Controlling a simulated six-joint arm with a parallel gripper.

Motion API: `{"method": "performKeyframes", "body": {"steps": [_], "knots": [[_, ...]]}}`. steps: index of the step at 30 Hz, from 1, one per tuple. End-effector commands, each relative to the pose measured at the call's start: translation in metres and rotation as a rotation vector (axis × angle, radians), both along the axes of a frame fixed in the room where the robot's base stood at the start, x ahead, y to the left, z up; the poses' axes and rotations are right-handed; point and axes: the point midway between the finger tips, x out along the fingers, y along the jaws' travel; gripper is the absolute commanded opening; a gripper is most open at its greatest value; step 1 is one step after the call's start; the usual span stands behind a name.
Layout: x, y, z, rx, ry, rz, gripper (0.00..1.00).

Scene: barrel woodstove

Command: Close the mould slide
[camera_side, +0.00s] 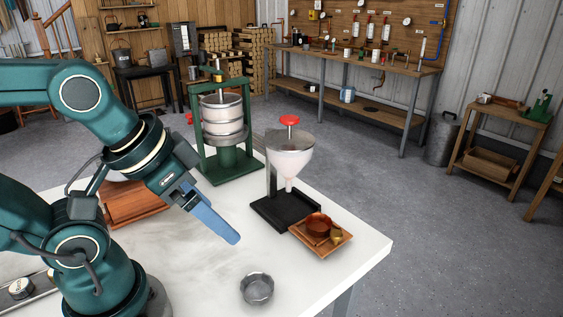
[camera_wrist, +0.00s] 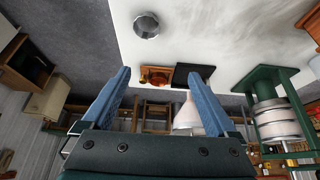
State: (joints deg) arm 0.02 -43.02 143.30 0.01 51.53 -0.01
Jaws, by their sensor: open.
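I cannot pick out a mould slide for certain in either view. My gripper (camera_side: 233,238) hangs above the white table in the side view, its blue fingers pointing down to the right. In the wrist view my gripper (camera_wrist: 158,74) shows two blue fingers spread wide apart with nothing held between them. A reddish-brown block (camera_side: 136,204) lies on the table behind my arm, partly hidden by it. A metal rail-like piece with a round knob (camera_side: 21,287) lies at the lower left, partly hidden by my arm.
A green press (camera_side: 232,165) with steel pots stands at the table's back. A funnel (camera_side: 290,158) with a red knob stands over a black base (camera_side: 270,212). A wooden tray (camera_side: 336,243) holds a copper bowl. A steel bowl (camera_side: 257,289) sits near the front. The table's middle is clear.

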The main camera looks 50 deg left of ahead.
Motion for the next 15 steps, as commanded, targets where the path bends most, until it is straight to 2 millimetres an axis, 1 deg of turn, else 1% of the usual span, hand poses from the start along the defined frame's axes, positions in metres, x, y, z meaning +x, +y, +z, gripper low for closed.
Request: {"method": "performKeyframes", "body": {"steps": [1, 2, 5, 6, 8, 11, 15], "knots": [[0.000, 0.000, 0.000, 0.003, 0.000, -0.005, 0.69], [0.000, 0.000, 0.000, 0.008, 0.001, -0.014, 0.62], [-0.003, 0.001, -0.001, 0.044, 0.015, -0.076, 0.62], [-0.002, 0.002, 0.002, 0.072, 0.014, -0.117, 0.62], [0.002, 0.005, 0.013, 0.129, -0.004, -0.194, 0.62], [0.015, 0.010, 0.032, 0.241, -0.001, -0.345, 0.62], [0.038, 0.014, 0.054, 0.381, 0.037, -0.557, 0.62]]}}
